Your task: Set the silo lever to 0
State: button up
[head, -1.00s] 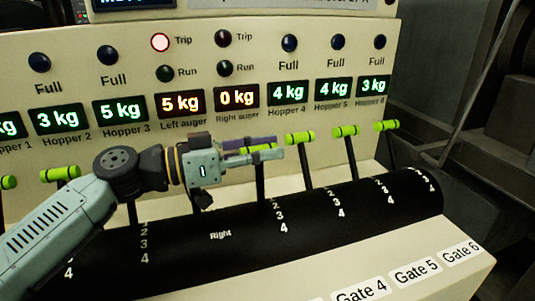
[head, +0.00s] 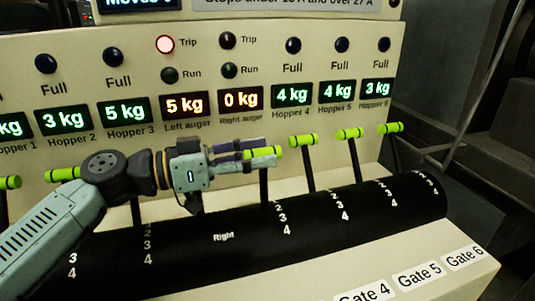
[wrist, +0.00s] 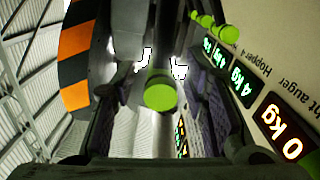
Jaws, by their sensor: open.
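A row of levers with green handles stands along a black drum (head: 330,215); none in view reads as the silo lever. My gripper (head: 255,154) is open at one green handle (head: 274,150), below the right auger display. Its fingers partly hide that handle and the stem goes down into the drum. In the wrist view the round end of a green handle (wrist: 160,93) shows between my open fingers (wrist: 158,110). I cannot tell whether they touch it. The drum carries numbers beside the levers, including 2, 3 and 4, and the word "Right".
Other green handles (head: 302,140) stand close to the right, with more to the left. Gate labels (head: 417,275) line the front ledge.

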jog(key=v, duration=0.9)
jog(key=shift+a, duration=0.3)
jog(key=shift+s, duration=0.1)
jog(key=shift+c, duration=0.5)
